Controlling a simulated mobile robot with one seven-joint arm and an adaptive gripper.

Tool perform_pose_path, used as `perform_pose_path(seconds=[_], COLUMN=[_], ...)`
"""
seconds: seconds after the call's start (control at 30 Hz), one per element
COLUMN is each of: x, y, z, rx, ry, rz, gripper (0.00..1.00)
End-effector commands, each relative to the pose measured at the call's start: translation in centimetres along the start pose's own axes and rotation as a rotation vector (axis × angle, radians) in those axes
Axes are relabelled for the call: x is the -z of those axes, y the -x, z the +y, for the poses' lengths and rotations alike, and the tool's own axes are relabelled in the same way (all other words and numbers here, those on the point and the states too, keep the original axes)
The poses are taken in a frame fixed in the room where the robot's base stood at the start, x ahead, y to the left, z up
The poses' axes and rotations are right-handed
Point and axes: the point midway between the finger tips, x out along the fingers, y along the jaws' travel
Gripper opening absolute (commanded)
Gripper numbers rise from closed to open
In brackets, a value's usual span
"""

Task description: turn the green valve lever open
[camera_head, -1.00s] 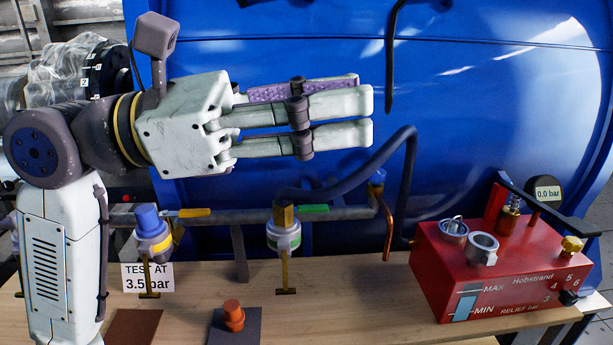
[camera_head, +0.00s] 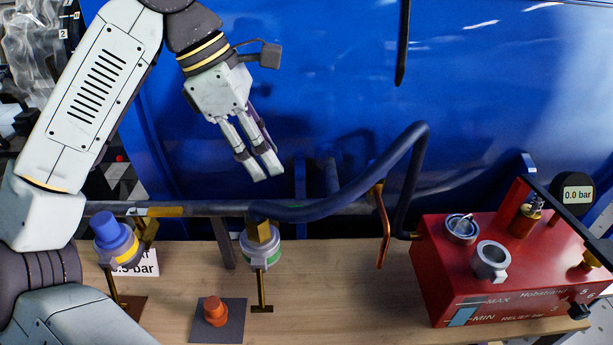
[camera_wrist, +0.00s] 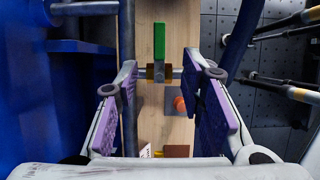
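The green valve lever (camera_wrist: 159,40) stands out straight in the upper middle of the wrist view, between and beyond my fingertips, with a brass fitting at its near end. In the head view the lever cannot be made out; its valve body (camera_head: 260,247), with a brass top and a green band, sits on the pipe. My gripper (camera_head: 268,172) is above this valve in the head view, pointing down and slightly right. In the wrist view my gripper (camera_wrist: 162,72) is open, its purple pads wide apart with nothing between them. It does not touch the lever.
A dark hose (camera_head: 340,200) runs to the red test pump (camera_head: 465,265). An orange plug (camera_head: 215,310) sits on the bench (camera_head: 335,290). The blue tank (camera_head: 320,80) stands behind.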

Motion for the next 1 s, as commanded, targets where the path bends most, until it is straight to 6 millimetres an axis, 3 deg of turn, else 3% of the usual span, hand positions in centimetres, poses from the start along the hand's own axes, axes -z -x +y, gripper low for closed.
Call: perform_pose_path(seconds=[0.27,0.7,1.0], x=[0.0,-0.1,-0.1], y=[-1.8,-9.3,-10.8], z=[0.0,0.0,0.0], rx=[0.003,0.002,-0.001], ry=[-0.001,0.000,0.000], rz=[-0.002,-0.002,-0.002], gripper=[0.36,0.36,0.36])
